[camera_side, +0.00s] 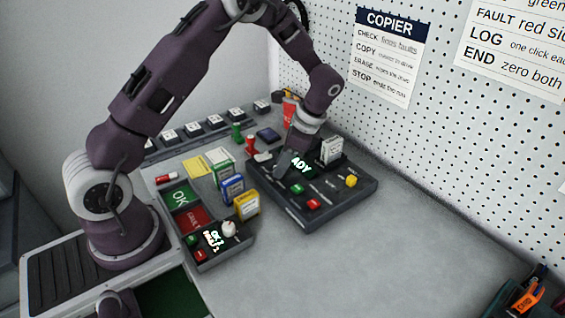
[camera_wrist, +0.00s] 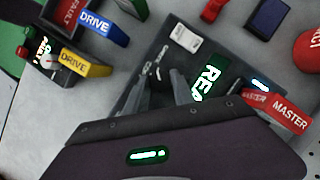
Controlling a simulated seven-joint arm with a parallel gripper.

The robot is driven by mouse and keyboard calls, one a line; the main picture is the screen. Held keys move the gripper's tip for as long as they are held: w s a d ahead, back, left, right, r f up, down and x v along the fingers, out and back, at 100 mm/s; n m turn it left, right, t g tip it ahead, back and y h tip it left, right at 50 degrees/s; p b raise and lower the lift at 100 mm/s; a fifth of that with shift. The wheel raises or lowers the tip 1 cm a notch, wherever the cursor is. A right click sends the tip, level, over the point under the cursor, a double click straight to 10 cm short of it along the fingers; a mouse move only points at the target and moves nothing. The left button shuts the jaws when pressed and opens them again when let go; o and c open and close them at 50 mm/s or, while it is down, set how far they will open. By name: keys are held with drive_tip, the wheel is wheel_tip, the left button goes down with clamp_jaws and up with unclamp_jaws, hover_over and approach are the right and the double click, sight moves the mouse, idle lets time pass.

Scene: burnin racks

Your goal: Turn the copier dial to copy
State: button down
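The copier (camera_side: 335,205) is a dark box on the bench with a lit display (camera_side: 301,163) that reads READY in part; it also shows in the wrist view (camera_wrist: 210,85). My gripper (camera_side: 283,171) points down at the copier's left part, beside the display. In the wrist view my gripper's fingers (camera_wrist: 163,88) stand a little apart over the dark panel, near small white lettering (camera_wrist: 153,73). I cannot make out the dial; the fingers may hide it. I cannot tell whether they touch it.
The copier has green (camera_side: 297,188), red (camera_side: 314,203) and yellow (camera_side: 351,181) buttons. A red MASTER drive (camera_wrist: 290,113) is close to my gripper in the wrist view. Blue (camera_side: 232,188) and yellow (camera_side: 246,205) drives stand left of the copier.

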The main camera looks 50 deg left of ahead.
drive_tip(key=shift+n, duration=0.3)
drive_tip(key=n, duration=0.2)
drive_tip(key=n+g+h, duration=0.1)
drive_tip(key=n, duration=0.1)
drive_tip(key=shift+w+a+h, duration=0.1)
drive_tip(key=shift+a+h, duration=0.05)
drive_tip(key=shift+h, duration=0.15)
drive_tip(key=shift+n+h, duration=0.7)
drive_tip(key=shift+n, duration=1.3)
drive_tip(key=c, duration=1.1)
unclamp_jaws()
drive_tip(key=shift+r, duration=0.1)
